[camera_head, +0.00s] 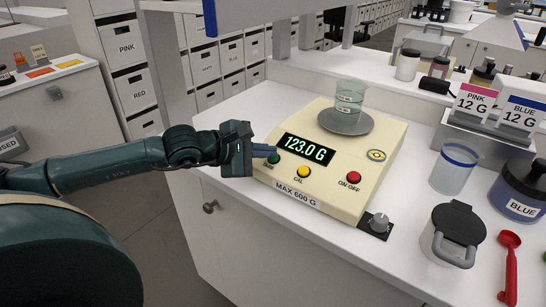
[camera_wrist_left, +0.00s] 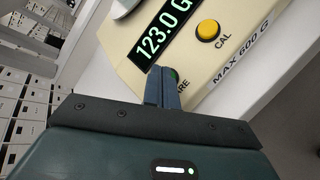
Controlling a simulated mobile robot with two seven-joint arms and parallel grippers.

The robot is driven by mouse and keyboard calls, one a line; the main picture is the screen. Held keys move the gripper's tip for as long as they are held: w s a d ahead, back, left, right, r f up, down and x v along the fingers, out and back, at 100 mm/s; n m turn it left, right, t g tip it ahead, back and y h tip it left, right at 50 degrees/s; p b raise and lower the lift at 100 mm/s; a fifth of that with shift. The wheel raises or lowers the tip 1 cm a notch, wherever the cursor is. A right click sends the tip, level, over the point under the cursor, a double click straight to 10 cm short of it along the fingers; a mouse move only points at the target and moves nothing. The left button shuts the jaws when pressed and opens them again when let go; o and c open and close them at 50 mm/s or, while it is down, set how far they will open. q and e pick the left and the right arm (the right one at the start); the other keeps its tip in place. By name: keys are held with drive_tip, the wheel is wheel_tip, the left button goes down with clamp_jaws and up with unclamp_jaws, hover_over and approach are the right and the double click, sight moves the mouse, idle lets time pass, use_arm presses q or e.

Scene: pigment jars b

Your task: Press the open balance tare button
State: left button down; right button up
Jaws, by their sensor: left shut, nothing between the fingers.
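The cream open balance (camera_head: 335,160) stands on the white counter, its display (camera_head: 306,148) reading 123.0 G. A glass beaker (camera_head: 349,97) stands on its round pan (camera_head: 345,122). The green tare button (camera_head: 274,158) is at the display's lower left, beside the yellow CAL button (camera_head: 303,172) and red ON OFF button (camera_head: 353,178). My left gripper (camera_head: 272,150) is shut and empty, its fingertips at the green button. In the left wrist view the fingers (camera_wrist_left: 162,80) partly cover the green button (camera_wrist_left: 174,76); I cannot tell whether they touch it. My right gripper is not in view.
Right of the balance are a clear blue-rimmed cup (camera_head: 454,170), a black-lidded jar (camera_head: 452,235), a blue pigment jar (camera_head: 520,190) and a red scoop (camera_head: 509,265). Pink and blue cards (camera_head: 498,108) stand behind them. The counter's front edge runs below the balance.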

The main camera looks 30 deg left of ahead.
use_arm(q)
drive_tip(key=shift+f, duration=0.2)
drive_tip(key=shift+r, duration=0.15)
idle(0.3)
drive_tip(key=shift+s+r, duration=0.25)
drive_tip(key=shift+r, duration=0.5)
drive_tip(key=shift+s+a+r, duration=0.1)
drive_tip(key=shift+s+r, duration=0.15)
drive_tip(key=shift+r, duration=0.4)
drive_tip(key=shift+s+r, duration=0.25)
drive_tip(key=shift+r, duration=0.4)
drive_tip(key=r, duration=0.1)
drive_tip(key=s+r, duration=0.1)
drive_tip(key=r, duration=0.1)
drive_tip(key=shift+b, duration=0.3)
drive_tip(key=shift+s, duration=0.1)
